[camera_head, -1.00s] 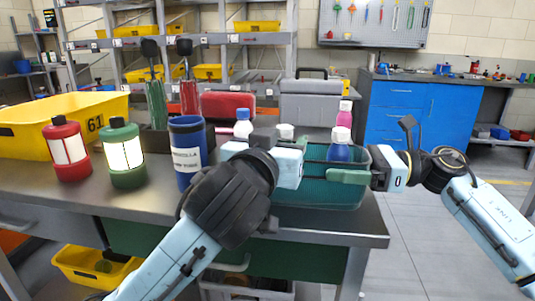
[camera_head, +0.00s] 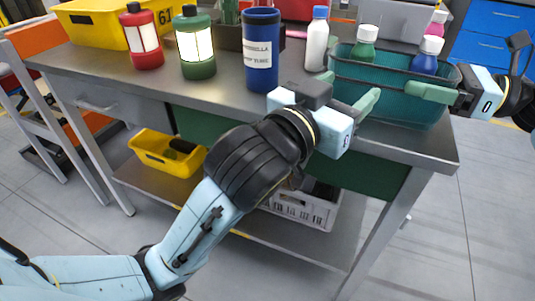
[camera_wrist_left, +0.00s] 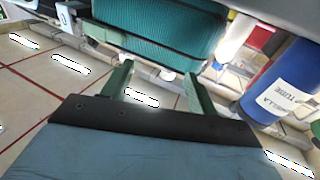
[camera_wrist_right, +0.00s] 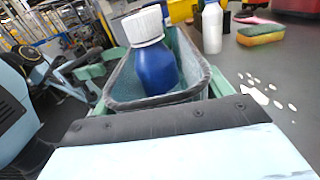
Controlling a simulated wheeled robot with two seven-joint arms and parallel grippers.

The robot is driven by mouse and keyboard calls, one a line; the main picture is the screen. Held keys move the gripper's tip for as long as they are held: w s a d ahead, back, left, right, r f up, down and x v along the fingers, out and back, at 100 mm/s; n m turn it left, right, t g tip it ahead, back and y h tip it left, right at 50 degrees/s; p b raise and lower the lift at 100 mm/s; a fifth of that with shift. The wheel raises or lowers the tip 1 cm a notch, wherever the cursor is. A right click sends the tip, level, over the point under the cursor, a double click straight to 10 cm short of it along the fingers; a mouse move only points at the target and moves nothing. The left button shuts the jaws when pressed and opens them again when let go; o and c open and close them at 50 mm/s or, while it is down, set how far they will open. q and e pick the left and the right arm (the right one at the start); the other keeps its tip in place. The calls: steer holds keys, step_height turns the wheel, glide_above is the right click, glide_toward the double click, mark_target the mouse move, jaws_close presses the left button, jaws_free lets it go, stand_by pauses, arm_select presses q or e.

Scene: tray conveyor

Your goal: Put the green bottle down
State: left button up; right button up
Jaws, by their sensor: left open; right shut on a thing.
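The green bottle (camera_head: 364,46) with a white cap stands in the teal basket (camera_head: 385,95), towards its far left side. My left gripper (camera_head: 347,90) is open and empty just in front of the basket, apart from the bottle. The basket also shows ahead of its fingers in the left wrist view (camera_wrist_left: 165,40). My right gripper (camera_head: 432,92) is shut on the basket's right end. The right wrist view shows the blue bottle (camera_wrist_right: 155,65) close up; the green bottle is not clear there.
A white bottle (camera_head: 317,42) stands left of the basket. A sponge (camera_wrist_right: 260,35) shows in the right wrist view. The tabletop's front left strip is clear.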

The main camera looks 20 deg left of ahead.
arm_select(q)
steer(key=s+a+f+n+t, duration=0.1)
steer(key=s+a+f+t, duration=0.3)
steer(key=s+a+f, duration=0.4)
steer(key=shift+s, duration=1)
steer(key=shift+f, duration=0.1)
arm_select(e)
steer(key=o, duration=1.1)
steer(key=d, duration=1.2)
